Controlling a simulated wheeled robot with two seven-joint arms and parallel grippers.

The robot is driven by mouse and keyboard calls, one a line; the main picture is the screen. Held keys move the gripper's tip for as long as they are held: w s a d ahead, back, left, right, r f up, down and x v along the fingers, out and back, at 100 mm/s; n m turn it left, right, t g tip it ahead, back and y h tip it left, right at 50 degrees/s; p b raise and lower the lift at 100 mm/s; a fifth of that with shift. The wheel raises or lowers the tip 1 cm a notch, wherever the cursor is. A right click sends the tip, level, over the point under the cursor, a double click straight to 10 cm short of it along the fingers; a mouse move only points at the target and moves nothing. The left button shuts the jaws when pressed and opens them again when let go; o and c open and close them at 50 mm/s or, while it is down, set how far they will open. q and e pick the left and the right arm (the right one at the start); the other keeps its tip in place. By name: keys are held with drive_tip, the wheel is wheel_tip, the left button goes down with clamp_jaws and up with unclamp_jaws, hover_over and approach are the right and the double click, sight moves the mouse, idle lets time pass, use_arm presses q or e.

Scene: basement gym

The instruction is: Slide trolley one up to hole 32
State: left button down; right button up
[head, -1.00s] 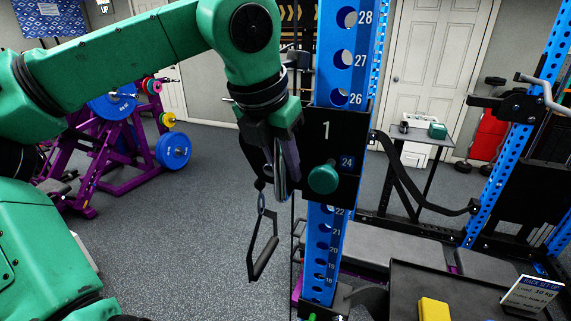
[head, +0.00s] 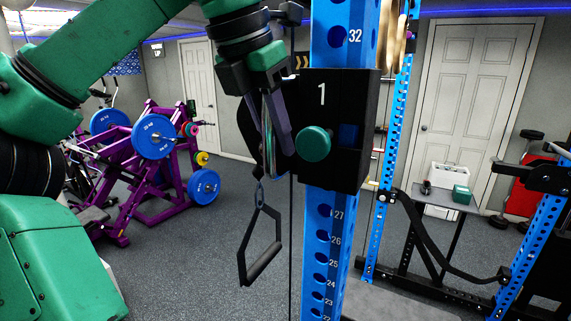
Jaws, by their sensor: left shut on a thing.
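Trolley one (head: 335,95) is a black block marked "1" with a green knob (head: 313,143), riding on a blue upright (head: 327,260) with numbered holes. Hole 32 (head: 340,37) shows just above the trolley's top edge. Hole 27 shows just below it, and the holes between are covered. The trolley's small window looks dark blue, with no number I can read. My left gripper (head: 274,140) comes down at the trolley's left side and is shut on a part there. A stirrup handle (head: 262,250) hangs below the gripper. My right gripper is not in view.
Purple machines with blue plates (head: 153,136) stand at the left. A black strap (head: 430,240) hangs across the rack at the right.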

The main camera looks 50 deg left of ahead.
use_arm(q)
wheel_tip(320, 180, up, 7)
drive_tip(key=shift+f, duration=0.2)
drive_tip(key=shift+r, duration=0.6)
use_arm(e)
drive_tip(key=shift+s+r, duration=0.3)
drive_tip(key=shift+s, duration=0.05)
use_arm(q)
drive_tip(key=c, duration=0.7)
unclamp_jaws()
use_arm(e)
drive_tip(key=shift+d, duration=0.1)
